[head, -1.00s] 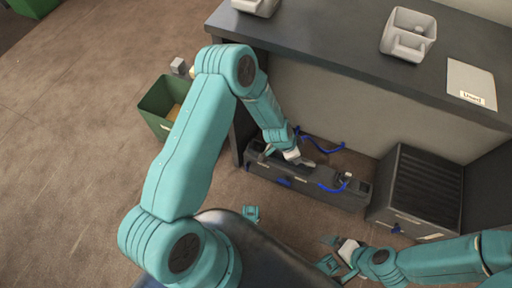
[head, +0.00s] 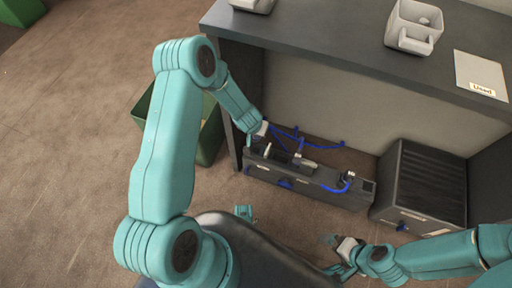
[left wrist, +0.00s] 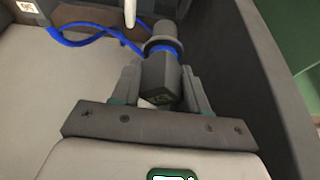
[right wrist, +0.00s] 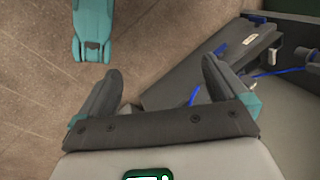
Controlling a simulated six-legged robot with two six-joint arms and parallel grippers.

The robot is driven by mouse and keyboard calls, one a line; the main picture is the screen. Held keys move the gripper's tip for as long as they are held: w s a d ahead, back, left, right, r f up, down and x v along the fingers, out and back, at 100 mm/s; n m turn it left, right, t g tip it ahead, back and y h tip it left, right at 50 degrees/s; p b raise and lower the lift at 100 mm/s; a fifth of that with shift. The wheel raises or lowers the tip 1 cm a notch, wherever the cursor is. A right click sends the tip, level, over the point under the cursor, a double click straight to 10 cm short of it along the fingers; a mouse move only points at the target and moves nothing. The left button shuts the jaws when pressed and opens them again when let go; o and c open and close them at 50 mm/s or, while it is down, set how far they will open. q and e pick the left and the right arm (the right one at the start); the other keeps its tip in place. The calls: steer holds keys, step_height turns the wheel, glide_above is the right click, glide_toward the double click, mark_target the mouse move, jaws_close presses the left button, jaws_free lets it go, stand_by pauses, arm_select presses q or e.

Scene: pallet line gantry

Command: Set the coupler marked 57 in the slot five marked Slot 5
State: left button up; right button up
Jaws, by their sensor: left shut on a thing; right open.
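My left gripper (head: 262,131) is at the back left end of a long dark rack (head: 318,190) on the floor. In the left wrist view its fingers (left wrist: 160,80) are shut on a dark coupler (left wrist: 162,66) with a blue ring. A faint mark shows on the coupler, but I cannot read it. Blue hose (left wrist: 80,42) lies beside it. I cannot tell which part of the rack is slot 5; no slot marking is readable. My right gripper (head: 338,254) is open and empty in front of the rack, and also shows in the right wrist view (right wrist: 162,85).
A dark bench (head: 330,50) stands above and behind the rack, with a grey bin (head: 410,28) and a plate labelled Used (head: 478,70) on it. A ribbed dark box (head: 425,180) stands right of the rack. A green bin (head: 207,145) is left, partly behind my arm.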

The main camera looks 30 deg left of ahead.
arm_select(q)
step_height(320, 180, down, 10)
steer(key=b, duration=0.3)
steer(key=shift+r+b, duration=0.2)
steer(key=shift+b, duration=0.15)
steer(key=shift+r, duration=0.15)
steer(key=o, duration=0.7)
steer(key=shift+f, duration=0.2)
steer(key=o, duration=0.4)
steer(key=shift+o, duration=0.2)
